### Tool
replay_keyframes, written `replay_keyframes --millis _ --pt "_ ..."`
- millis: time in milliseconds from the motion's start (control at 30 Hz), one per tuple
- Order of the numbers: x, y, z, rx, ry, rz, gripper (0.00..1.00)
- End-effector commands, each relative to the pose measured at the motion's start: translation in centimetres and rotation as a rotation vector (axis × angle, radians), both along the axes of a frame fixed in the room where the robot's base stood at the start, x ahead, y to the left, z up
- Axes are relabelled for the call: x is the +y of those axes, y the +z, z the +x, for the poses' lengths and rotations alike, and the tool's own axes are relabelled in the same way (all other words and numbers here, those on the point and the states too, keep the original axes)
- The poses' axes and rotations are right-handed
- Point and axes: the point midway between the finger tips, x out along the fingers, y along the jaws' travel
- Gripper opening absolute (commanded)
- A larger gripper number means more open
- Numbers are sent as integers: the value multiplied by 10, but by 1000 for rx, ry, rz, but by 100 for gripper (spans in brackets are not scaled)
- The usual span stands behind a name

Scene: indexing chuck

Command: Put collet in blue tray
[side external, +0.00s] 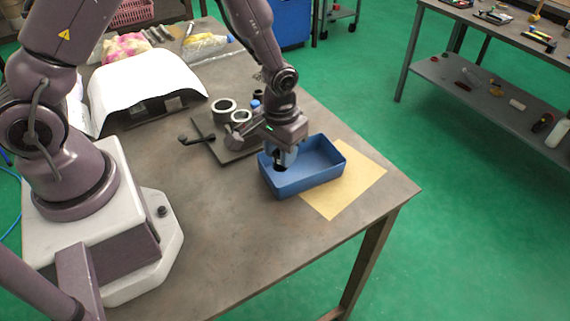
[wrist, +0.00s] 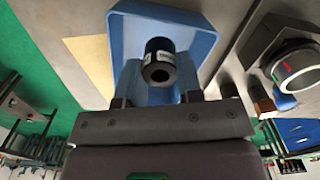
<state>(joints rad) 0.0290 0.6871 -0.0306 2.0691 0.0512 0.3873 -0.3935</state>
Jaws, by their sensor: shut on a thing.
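The collet is a small black cylinder with a white label and a hole in its end; it shows in the wrist view (wrist: 160,62) between the fingers of my gripper (wrist: 160,78). In the side view the collet (side external: 280,168) is a dark piece below my gripper (side external: 284,158), within the outline of the blue tray (side external: 318,178), at the tray's left end. My gripper is shut on the collet. The blue tray also shows behind the collet in the wrist view (wrist: 200,40). I cannot tell whether the collet touches the tray floor.
The tray stands partly on a tan sheet (side external: 352,185) near the table's right corner. Left of it is a dark fixture plate (side external: 215,145) with metal rings (side external: 224,108) and a black-knobbed handle (side external: 190,139). A white curved cover (side external: 145,85) stands farther left. The front table is clear.

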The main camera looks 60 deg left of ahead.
Motion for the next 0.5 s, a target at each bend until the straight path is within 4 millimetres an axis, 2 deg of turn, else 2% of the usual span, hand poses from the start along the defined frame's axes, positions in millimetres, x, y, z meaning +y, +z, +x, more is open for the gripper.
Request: replay_keyframes --millis 267,500 --pt "0 -35 0 1 2 0 7" --pt "0 -38 0 -2 3 0 7"
